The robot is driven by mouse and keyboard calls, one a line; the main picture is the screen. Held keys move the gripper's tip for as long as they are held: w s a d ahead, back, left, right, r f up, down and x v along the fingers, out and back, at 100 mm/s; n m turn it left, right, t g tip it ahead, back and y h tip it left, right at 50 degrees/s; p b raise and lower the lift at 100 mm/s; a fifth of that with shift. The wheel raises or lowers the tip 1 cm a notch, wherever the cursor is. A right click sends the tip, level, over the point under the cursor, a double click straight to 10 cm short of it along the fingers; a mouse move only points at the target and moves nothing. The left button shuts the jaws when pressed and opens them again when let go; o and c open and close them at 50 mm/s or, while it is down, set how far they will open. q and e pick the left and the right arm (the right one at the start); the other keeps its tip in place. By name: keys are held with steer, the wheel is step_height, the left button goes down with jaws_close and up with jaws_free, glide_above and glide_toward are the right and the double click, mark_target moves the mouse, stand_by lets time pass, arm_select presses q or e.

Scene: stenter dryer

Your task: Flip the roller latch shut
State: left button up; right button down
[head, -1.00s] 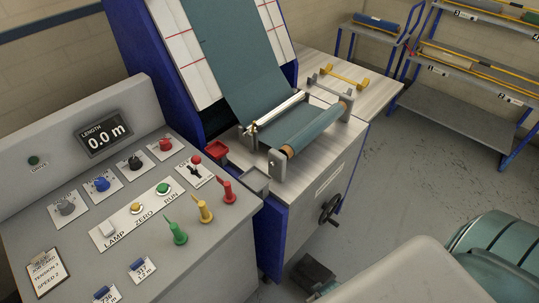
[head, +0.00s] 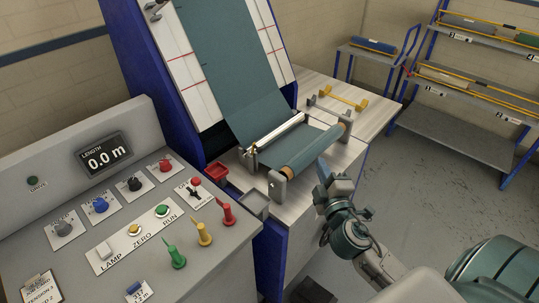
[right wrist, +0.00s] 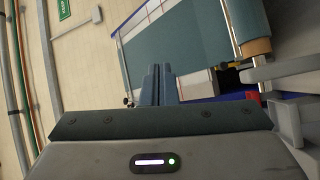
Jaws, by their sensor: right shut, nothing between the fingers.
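The roller (head: 312,150) with teal fabric wound on a brown core lies in its stand at the front of the machine. Grey upright brackets hold its ends; the near bracket (head: 278,188) has a round knob. I cannot tell clearly which part is the latch or how it sits. My right gripper (head: 322,170) is shut and empty, to the right of the roller's near end and apart from it. In the right wrist view its fingers (right wrist: 160,83) are together, and the core end (right wrist: 256,47) shows to their right. My left gripper is not in view.
The control panel (head: 130,225) with knobs, buttons and colored pegs stands at the left. A yellow-ended bar (head: 344,96) lies on the table behind. Racks stand at the back right.

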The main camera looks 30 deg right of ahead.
steer(key=w+a+r+n+y, duration=0.2)
steer(key=w+a+n+y, duration=0.15)
steer(key=n+y, duration=0.5)
steer(key=w+a+r+n+y, duration=0.15)
steer(key=a+n+y, duration=0.3)
steer(key=n, duration=0.75)
steer(key=w+d+f+n+g+h, duration=0.2)
steer(key=w+d+f+n+g, duration=0.1)
steer(key=d+f+n+g, duration=0.4)
steer(key=shift+d+f+n+h, duration=0.4)
steer(key=shift+d+f+n, duration=0.3)
steer(key=shift+f+n, duration=0.15)
steer(key=shift+w, duration=0.2)
steer(key=w+r+p+x, duration=0.1)
steer(key=p+x, duration=0.3)
steer(key=x, duration=0.8)
steer(key=shift+w+a+r+p, duration=0.3)
steer(key=shift+a+r+p, duration=0.1)
steer(key=shift+a+r, duration=0.15)
